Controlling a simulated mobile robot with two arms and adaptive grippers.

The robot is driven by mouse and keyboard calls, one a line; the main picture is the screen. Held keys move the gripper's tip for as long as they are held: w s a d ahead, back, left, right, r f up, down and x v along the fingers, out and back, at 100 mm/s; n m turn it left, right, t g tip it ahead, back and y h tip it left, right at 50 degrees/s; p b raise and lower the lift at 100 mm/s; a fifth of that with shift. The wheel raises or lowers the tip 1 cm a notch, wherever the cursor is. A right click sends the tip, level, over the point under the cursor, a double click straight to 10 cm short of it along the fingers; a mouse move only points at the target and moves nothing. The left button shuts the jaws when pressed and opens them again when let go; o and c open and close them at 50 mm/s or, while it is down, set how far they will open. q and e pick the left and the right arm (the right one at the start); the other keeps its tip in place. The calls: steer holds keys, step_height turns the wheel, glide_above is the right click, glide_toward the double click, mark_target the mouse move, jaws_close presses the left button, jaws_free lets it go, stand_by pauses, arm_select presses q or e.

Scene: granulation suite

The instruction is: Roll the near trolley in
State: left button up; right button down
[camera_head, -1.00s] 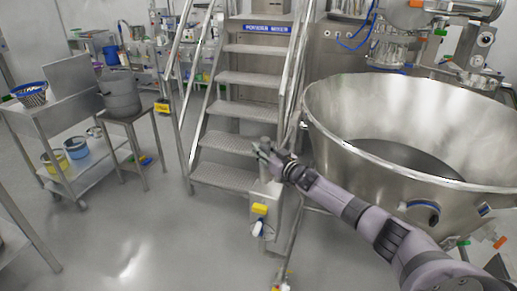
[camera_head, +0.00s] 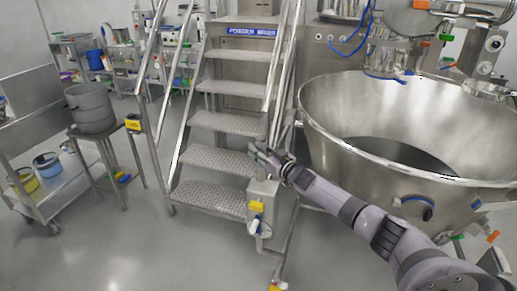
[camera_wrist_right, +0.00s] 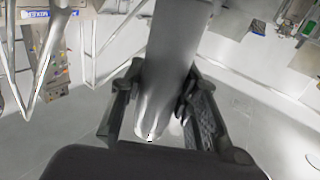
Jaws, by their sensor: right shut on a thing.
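The near trolley is a large open steel bowl (camera_head: 330,145) on a frame, at the right of the head view. A steel box (camera_head: 262,195) with a yellow part and a white-blue part sits low at its left side. My right gripper (camera_head: 264,155) is left of the bowl, just above this box. In the right wrist view, its fingers (camera_wrist_right: 155,115) are shut on a smooth steel bar (camera_wrist_right: 165,70), which looks like the trolley's handle. The fingers hide part of the bar. The trolley's wheels are mostly hidden. My left gripper is not in view.
Steel steps (camera_head: 222,122) with handrails stand close behind the gripper. A steel machine (camera_head: 340,50) stands behind the bowl. At left are a stool with a grey pot (camera_head: 90,108) and a steel cart (camera_head: 62,190) holding buckets. The floor (camera_head: 150,245) at front left is clear.

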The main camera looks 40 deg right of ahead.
steer(key=shift+s+d+h, duration=0.1)
steer(key=shift+d+h, duration=0.2)
steer(key=shift+d, duration=0.3)
steer(key=c, duration=1.7)
jaws_free()
steer(key=o, duration=0.5)
steer(key=shift+d, duration=0.2)
steer(key=shift+a, duration=0.15)
steer(key=shift+s, duration=0.25)
steer(key=s, duration=1.1)
steer(key=shift+s+d, duration=0.25)
steer(key=shift+d, duration=0.15)
